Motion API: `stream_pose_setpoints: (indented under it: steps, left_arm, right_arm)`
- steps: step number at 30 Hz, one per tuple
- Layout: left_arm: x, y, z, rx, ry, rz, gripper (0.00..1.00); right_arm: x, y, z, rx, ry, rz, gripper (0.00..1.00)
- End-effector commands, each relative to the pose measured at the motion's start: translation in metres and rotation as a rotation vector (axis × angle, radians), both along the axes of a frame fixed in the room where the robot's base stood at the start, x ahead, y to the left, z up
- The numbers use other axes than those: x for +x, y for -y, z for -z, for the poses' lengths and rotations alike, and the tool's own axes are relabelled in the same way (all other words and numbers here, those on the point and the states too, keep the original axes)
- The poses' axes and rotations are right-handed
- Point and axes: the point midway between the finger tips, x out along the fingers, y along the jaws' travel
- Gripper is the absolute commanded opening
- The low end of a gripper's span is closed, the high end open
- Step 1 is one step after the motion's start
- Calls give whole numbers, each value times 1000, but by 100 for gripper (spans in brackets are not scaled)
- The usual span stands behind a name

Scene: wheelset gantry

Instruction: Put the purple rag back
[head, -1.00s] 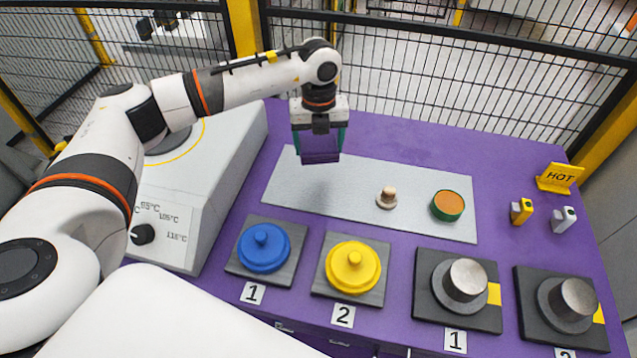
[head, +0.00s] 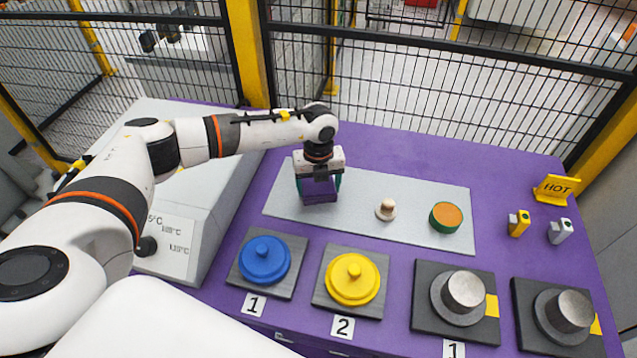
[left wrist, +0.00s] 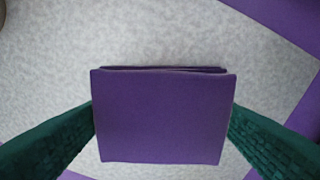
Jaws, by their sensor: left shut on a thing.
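The purple rag (head: 319,191) is a folded block held between the green fingers of my left gripper (head: 319,184), over the left part of the grey mat (head: 280,204). In the left wrist view the rag (left wrist: 163,115) fills the middle, with a green finger of my gripper (left wrist: 163,125) against each side and the grey speckled mat (left wrist: 60,45) below it. The rag is at or just above the mat; I cannot tell whether it touches. My right gripper is not in view.
On the mat stand a small wooden-knobbed piece (head: 387,209) and a green round block with an orange top (head: 446,217). In front are a blue lid (head: 264,260), a yellow lid (head: 352,277) and two metal cylinders (head: 464,292). A HOT sign (head: 556,188) stands at the right.

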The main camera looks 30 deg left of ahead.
Motion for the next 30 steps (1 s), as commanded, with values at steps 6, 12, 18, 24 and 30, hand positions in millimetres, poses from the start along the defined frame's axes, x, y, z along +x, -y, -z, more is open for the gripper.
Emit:
stream_pose_setpoints:
  steps: [6,12,18,24,30]
  left_arm:
    - [0,0,3,0,0,0,79]
    - [0,0,3,0,0,0,98]
    - [0,0,1,0,0,0,98]
    - [1,-1,-18,-1,3,0,98]
    - [1,-1,-61,-1,6,0,98]
  right_arm:
    - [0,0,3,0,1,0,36]
    - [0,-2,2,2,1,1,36]
    - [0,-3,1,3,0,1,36]
    - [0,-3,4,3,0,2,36]
    - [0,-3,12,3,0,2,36]
